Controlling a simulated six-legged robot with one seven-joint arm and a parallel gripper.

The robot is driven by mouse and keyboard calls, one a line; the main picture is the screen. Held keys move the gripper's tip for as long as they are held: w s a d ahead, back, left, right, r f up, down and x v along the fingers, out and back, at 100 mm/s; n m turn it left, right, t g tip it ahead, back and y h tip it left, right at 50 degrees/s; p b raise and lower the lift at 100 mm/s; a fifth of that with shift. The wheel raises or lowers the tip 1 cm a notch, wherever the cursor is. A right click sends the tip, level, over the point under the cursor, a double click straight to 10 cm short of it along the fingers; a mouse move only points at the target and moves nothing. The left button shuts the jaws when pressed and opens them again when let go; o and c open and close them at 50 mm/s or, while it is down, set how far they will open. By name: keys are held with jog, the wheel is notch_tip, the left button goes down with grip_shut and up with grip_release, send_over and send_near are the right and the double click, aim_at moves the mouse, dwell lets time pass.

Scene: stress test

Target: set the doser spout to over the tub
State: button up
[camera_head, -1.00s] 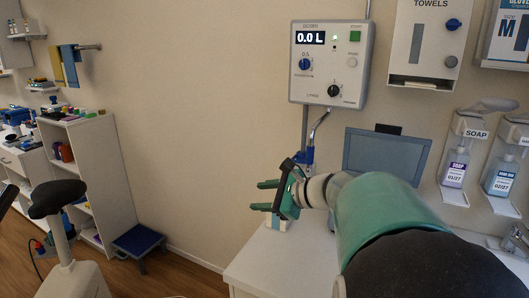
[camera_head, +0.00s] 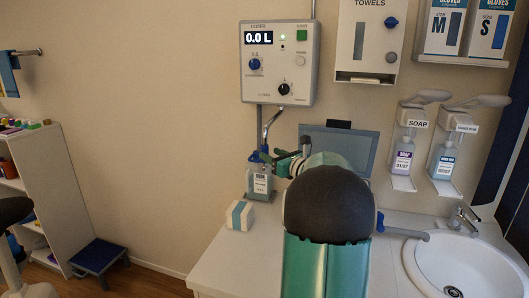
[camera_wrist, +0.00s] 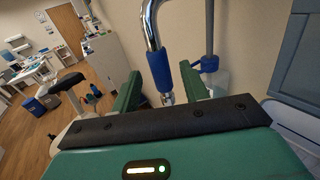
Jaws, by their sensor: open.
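The grey doser (camera_head: 280,62) hangs on the wall with "0.0 L" on its display. Its chrome spout (camera_head: 268,124) comes down below the box and carries a blue sleeve, which the wrist view shows closely (camera_wrist: 160,72). My gripper (camera_wrist: 163,86) is open, with one green finger on each side of the spout's sleeved lower end; I cannot tell whether either touches it. In the head view my gripper (camera_head: 267,158) is partly hidden by my arm. A clear labelled bottle (camera_head: 260,186) stands below the spout. I cannot identify a tub for certain.
A white box with a teal band (camera_head: 239,215) lies on the white counter (camera_head: 225,265). A blue-grey panel (camera_head: 340,146) stands behind my arm. A sink (camera_head: 470,268) with a tap is at right, below two soap dispensers. A blue step stool (camera_head: 98,256) is on the floor.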

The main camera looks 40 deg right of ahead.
aim_at(267, 152)
jog(key=w, duration=0.4)
jog(key=shift+w+d, duration=0.2)
jog(key=shift+w, duration=0.05)
grip_shut()
